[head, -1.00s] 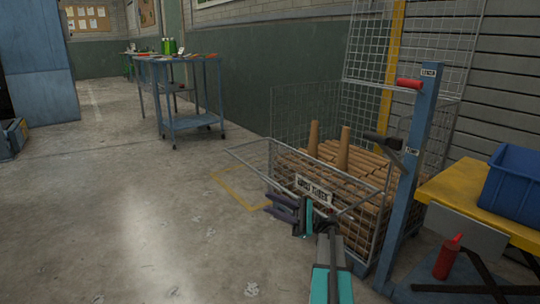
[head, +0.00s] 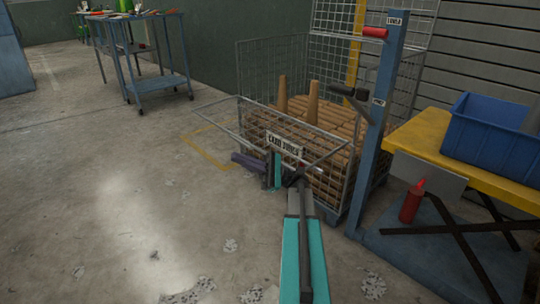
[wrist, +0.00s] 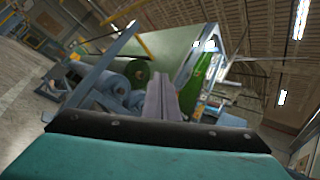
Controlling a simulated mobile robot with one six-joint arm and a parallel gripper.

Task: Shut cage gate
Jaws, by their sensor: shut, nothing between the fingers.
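The wire cage (head: 252,72) stands right of centre in the head view, filled with cardboard tubes (head: 318,128). Its low front gate (head: 232,118) is a mesh frame with a white sign (head: 284,146). The gate's top edge stands out in front of the cage body, so it looks tilted outward and open. My gripper (head: 256,164) is shut and empty just below and left of the sign, close to the gate; I cannot tell if it touches. In the wrist view the closed fingers (wrist: 162,98) point at green and blue rolls, and the gate is not clear there.
A blue post (head: 379,110) with a red handle (head: 375,32) and a black handle (head: 349,92) stands at the cage's right. Beyond it are a yellow lift table (head: 425,130), blue bin (head: 488,140) and red bottle (head: 412,202). Open floor lies left; a blue cart (head: 158,80) stands behind.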

